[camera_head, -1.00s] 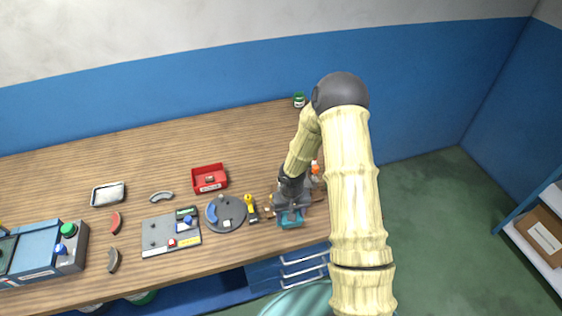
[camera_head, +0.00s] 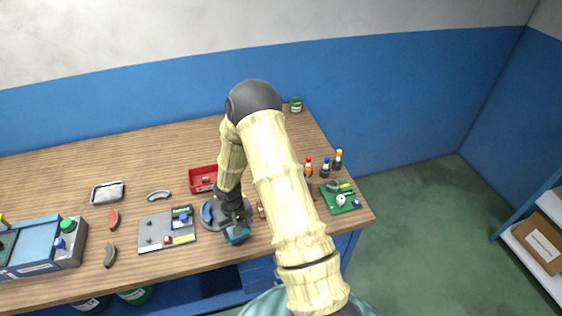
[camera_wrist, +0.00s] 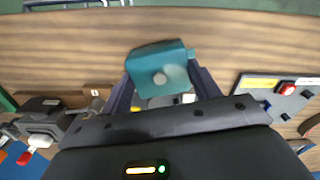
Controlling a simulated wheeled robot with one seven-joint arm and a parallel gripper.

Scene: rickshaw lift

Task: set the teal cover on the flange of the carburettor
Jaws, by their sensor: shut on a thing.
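The teal cover (camera_wrist: 160,72) is a block with a round light boss on its face, held between the two fingers of my gripper (camera_wrist: 163,90). In the head view the teal cover (camera_head: 237,233) hangs near the front edge of the bench, below my gripper (camera_head: 235,217), by the round grey disc. A dark grey cast part (camera_wrist: 42,118) at the left of the wrist view looks like the carburettor. It is apart from the cover and partly cut off by my gripper body. My arm hides that area in the head view, and I cannot make out its flange.
The round grey disc (camera_head: 212,222) and a grey panel (camera_head: 155,232) lie to the left on the wooden bench (camera_head: 95,252). A red tray (camera_head: 200,184) sits behind. Several bottles (camera_head: 325,167) and a green board (camera_head: 334,207) stand at the right end.

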